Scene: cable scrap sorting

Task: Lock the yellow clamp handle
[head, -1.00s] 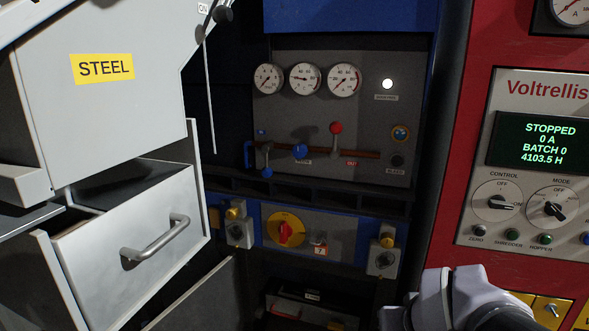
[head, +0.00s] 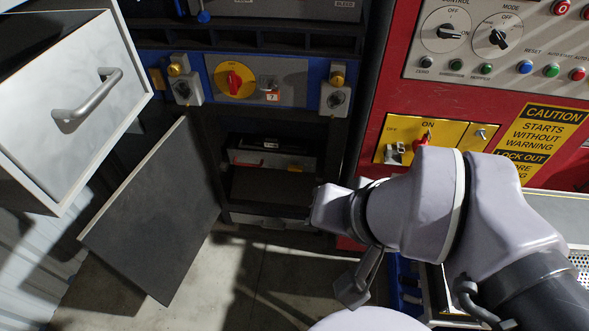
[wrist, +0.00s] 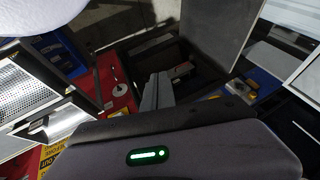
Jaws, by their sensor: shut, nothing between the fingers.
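Two yellow-topped clamps sit on the blue-edged panel in the head view, a left clamp (head: 178,72) and a right clamp (head: 337,80). Each has a yellow knob above a grey block. I cannot tell from these frames which one is the clamp in question, or whether either is locked. My gripper (wrist: 157,92) is shut and empty in the wrist view, its fingers together, with a dark compartment beyond them. In the head view my arm is below and right of the clamps, apart from them.
Between the clamps is a red switch on a yellow disc (head: 234,82). Below is an open dark compartment holding a box (head: 272,158). A dark hanging panel (head: 160,215) and a handled drawer (head: 75,110) stand at left. A red control cabinet (head: 395,85) is at right.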

